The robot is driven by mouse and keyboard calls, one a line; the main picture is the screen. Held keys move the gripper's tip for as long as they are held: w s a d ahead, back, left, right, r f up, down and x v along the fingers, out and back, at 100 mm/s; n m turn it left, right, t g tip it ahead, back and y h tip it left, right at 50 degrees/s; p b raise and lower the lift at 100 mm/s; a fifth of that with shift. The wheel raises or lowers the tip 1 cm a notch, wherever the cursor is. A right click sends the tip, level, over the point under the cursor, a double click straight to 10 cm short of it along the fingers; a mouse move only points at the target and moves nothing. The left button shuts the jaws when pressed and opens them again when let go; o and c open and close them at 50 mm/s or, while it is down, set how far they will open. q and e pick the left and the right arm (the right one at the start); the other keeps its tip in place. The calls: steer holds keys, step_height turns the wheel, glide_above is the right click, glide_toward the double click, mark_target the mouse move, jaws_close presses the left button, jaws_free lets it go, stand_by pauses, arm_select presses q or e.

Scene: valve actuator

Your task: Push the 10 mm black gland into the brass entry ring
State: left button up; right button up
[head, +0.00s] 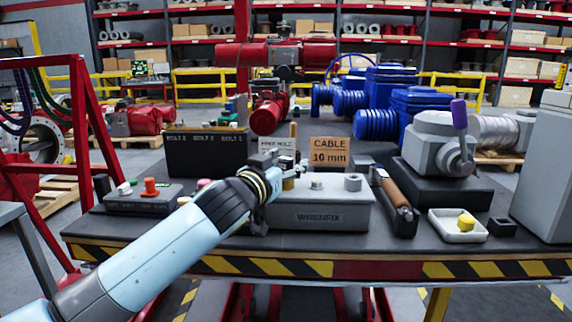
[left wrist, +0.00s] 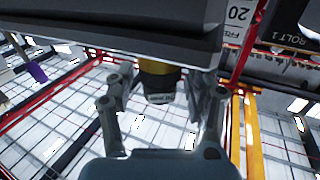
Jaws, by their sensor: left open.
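In the left wrist view, a black gland (left wrist: 160,86) points toward the gripper below a brass entry ring (left wrist: 160,67) on the box. The gland and ring appear to touch; how deep the gland sits cannot be told. My left gripper, also in the left wrist view (left wrist: 165,92), is open, with fingers apart on both sides of the gland. My right gripper is not in view.
A "CABLE 10 mm" sign (head: 329,152) stands behind the box. A brown-handled tool (head: 396,200) lies to its right, then a white tray (head: 445,236) with a yellow part.

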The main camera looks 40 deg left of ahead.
arm_select(q)
steer(key=shift+s, duration=0.1)
steer(key=s+d, duration=0.2)
steer(key=s, duration=0.9)
steer(key=shift+s, duration=0.35)
steer(key=shift+a, duration=0.1)
